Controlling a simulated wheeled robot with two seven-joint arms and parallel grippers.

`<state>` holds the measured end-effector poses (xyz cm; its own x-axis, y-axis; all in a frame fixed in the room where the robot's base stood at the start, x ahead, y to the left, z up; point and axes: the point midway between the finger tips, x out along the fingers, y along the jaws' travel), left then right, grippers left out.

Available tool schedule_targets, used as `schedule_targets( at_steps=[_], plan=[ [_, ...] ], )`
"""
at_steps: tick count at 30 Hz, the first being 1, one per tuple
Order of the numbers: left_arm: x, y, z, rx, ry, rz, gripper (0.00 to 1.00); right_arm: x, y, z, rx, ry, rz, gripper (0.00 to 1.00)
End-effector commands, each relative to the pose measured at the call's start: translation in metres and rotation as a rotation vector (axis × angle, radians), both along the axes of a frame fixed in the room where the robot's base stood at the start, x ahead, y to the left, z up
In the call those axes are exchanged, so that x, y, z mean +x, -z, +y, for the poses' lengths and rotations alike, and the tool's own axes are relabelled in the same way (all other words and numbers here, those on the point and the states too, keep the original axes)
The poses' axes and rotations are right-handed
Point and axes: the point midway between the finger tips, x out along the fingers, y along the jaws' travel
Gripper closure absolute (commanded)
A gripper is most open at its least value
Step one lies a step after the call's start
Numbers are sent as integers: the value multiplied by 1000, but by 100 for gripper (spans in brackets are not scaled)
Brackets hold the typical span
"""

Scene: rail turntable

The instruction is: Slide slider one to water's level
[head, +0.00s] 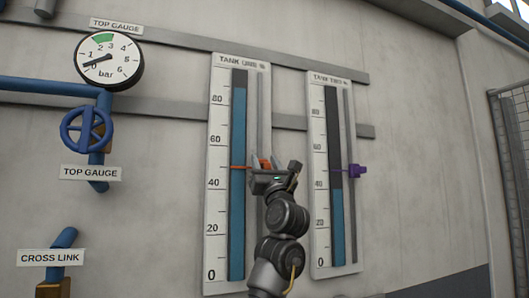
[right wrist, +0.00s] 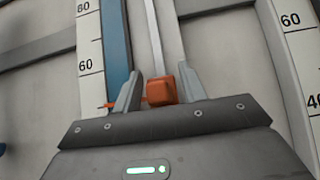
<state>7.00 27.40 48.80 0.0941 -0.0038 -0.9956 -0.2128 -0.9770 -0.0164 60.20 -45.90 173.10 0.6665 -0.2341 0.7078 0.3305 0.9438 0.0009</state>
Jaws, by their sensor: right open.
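The left tank gauge (head: 215,150) has a blue water column (head: 238,130) whose top is a little above the 80 mark. Slider one is an orange block (head: 265,163) on the rail right of that column, its thin pointer at a bit under 50, well below the water top. My right gripper (head: 267,165) is open at the slider. In the right wrist view the orange block (right wrist: 161,91) sits between the two fingers, with a narrow gap showing on the left; contact on the right cannot be told. My left gripper is not in view.
A second gauge (head: 319,150) to the right has a purple slider (head: 357,171) above its lower water level. At left are a round pressure dial (head: 109,60), a blue valve wheel (head: 84,128) and pipes. Grey rails cross the wall behind the gauges.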

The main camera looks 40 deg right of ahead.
Motion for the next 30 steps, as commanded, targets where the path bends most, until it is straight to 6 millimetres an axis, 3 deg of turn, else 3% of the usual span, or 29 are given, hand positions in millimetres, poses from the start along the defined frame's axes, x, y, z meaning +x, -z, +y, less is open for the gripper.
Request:
schedule_targets(
  at_steps=[11,21,30],
  plan=[
    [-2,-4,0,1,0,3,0,5,-4,-1,0,-1,1,58],
    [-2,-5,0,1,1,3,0,5,-4,-1,-1,-1,0,100],
    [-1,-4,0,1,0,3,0,-5,-16,-10,-1,14,-4,100]
  ],
)
